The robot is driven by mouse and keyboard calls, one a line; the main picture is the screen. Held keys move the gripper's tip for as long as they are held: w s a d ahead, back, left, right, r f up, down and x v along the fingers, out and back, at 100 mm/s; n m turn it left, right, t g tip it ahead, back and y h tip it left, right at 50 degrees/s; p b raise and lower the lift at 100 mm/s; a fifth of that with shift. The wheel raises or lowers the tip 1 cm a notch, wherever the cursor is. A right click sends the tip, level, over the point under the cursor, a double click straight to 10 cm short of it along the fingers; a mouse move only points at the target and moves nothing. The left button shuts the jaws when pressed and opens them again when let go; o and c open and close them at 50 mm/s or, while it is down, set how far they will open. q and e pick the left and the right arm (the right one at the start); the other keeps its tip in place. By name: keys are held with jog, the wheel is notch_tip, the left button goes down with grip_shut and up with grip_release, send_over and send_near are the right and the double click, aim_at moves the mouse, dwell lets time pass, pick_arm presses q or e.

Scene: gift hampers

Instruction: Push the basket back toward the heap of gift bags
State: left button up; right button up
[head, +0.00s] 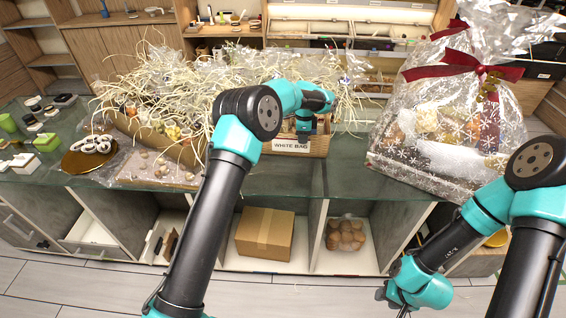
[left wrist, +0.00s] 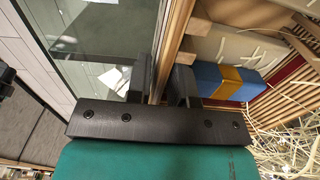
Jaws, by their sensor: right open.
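A slatted wooden basket (head: 315,145) labelled "WHITE BAG" stands at the counter's middle, full of pale straw and clear wrap. My left gripper (head: 305,132) is at its front wall. In the left wrist view, the basket's wooden wall (left wrist: 182,22) passes between the two fingers (left wrist: 163,85), which look closed on it. A blue box with a yellow band (left wrist: 225,80) lies inside. My right gripper (head: 388,296) is open and low in front of the counter, partly hidden.
A long straw-filled container (head: 160,145) stands left of the basket. A packet of cookies (head: 155,170), a gold plate (head: 75,163) and small boxes lie further left. Bare glass counter (head: 345,175) shows between the basket and the gift bags. Shelves below hold a cardboard box (head: 265,235).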

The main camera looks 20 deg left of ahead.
pick_arm(q)
jog(key=shift+o, duration=1.4)
jog(key=shift+s+f, duration=0.1)
jog(key=shift+f, duration=0.05)
notch_tip(320, 180, up, 18)
jog(key=shift+f, duration=0.2)
